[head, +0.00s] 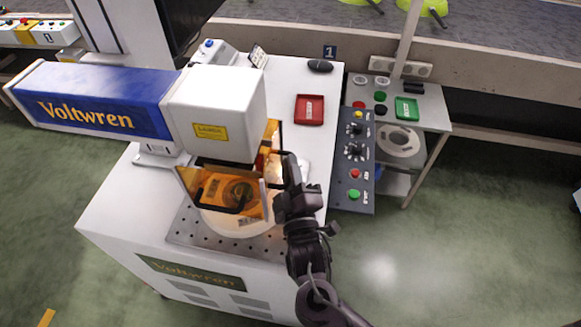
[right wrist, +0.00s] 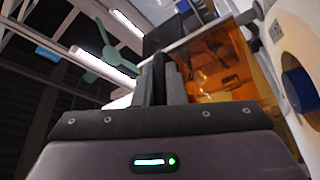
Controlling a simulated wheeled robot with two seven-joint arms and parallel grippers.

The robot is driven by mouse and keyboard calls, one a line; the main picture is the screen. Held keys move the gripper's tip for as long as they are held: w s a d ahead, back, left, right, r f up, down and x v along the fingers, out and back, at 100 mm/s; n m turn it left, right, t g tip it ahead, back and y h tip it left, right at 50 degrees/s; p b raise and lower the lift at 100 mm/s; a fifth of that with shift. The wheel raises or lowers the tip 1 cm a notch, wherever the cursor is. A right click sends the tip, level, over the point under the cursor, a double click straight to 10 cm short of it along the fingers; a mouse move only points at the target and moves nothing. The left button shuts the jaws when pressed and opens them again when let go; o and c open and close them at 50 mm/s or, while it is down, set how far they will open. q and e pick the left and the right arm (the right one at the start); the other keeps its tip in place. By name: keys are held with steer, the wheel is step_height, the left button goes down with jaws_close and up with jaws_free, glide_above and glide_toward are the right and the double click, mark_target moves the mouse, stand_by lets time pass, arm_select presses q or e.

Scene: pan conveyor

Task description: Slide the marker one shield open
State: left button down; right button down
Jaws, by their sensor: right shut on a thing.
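Marker one is the blue and white Voltwren laser machine (head: 215,115) on a white cabinet, near a sign with a 1. Its orange see-through shield (head: 222,189) hangs below the white head, around a round pale piece (head: 238,222) on the perforated plate. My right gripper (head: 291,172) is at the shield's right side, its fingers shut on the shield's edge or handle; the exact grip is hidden. In the right wrist view, the closed dark fingers (right wrist: 160,80) stand next to the orange panel (right wrist: 218,68). My left gripper is not in view.
A control panel (head: 355,165) with knobs and buttons stands right of the cabinet. A red tray (head: 310,109) lies on the cabinet top. A side table (head: 432,112) holds a green tray (head: 406,108). A conveyor (head: 480,45) runs along the back. Open floor lies at front right.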

step_height(320, 180, up, 11)
steer(key=p, duration=0.9)
steer(key=shift+r, duration=0.1)
steer(key=c, duration=1.5)
jaws_free()
steer(key=shift+s+f, duration=0.3)
steer(key=b+v, duration=0.1)
steer(key=v, duration=0.6)
steer(key=shift+r+b, duration=0.15)
steer(key=shift+b, duration=0.25)
